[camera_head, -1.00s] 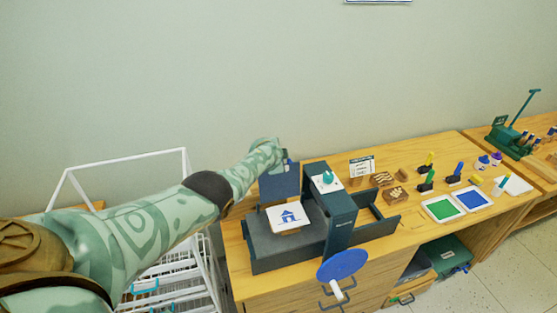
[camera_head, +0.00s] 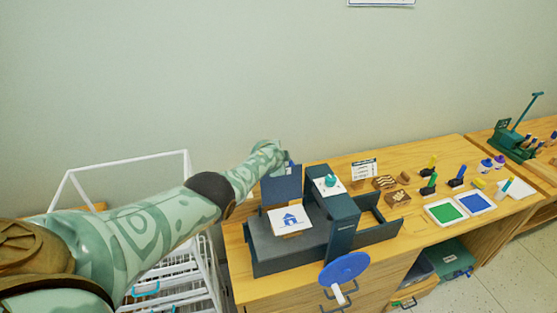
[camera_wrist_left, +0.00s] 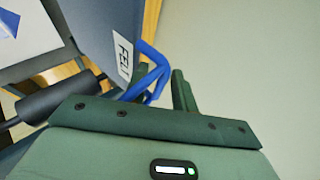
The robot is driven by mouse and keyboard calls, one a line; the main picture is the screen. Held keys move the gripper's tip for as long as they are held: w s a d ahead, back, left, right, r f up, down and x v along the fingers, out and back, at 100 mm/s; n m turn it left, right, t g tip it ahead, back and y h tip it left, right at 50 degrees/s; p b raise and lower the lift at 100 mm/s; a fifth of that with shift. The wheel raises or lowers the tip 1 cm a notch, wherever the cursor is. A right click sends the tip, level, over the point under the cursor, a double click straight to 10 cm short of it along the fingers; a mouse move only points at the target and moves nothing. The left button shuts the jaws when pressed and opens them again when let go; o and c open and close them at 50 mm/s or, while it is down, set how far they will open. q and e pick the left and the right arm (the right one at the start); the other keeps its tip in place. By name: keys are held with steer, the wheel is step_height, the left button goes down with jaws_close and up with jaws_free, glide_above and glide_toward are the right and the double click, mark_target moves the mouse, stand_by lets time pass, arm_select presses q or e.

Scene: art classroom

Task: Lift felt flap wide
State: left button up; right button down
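The felt flap (camera_head: 283,183), a blue-grey panel, stands raised at the left end of the dark press (camera_head: 290,252). In the left wrist view the flap (camera_wrist_left: 100,28) carries a label reading FELT and a blue loop handle (camera_wrist_left: 158,72). My left gripper (camera_wrist_left: 160,88) is at the handle, its two dark green fingers a little apart with the loop at them. Whether they grip it is unclear. My right gripper is not seen.
A white card with a blue house (camera_head: 291,220) lies on the press bed beside the flap. A blue crank wheel (camera_head: 344,268) sticks out in front. Ink pads (camera_head: 446,212), stamps and blocks stand right on the wooden table (camera_head: 345,167). A white wire rack (camera_head: 180,270) stands left.

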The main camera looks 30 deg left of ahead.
arm_select(q)
steer(key=p+v, duration=1)
steer(key=v, duration=0.6)
steer(key=shift+s, duration=0.1)
steer(key=shift+r, duration=0.1)
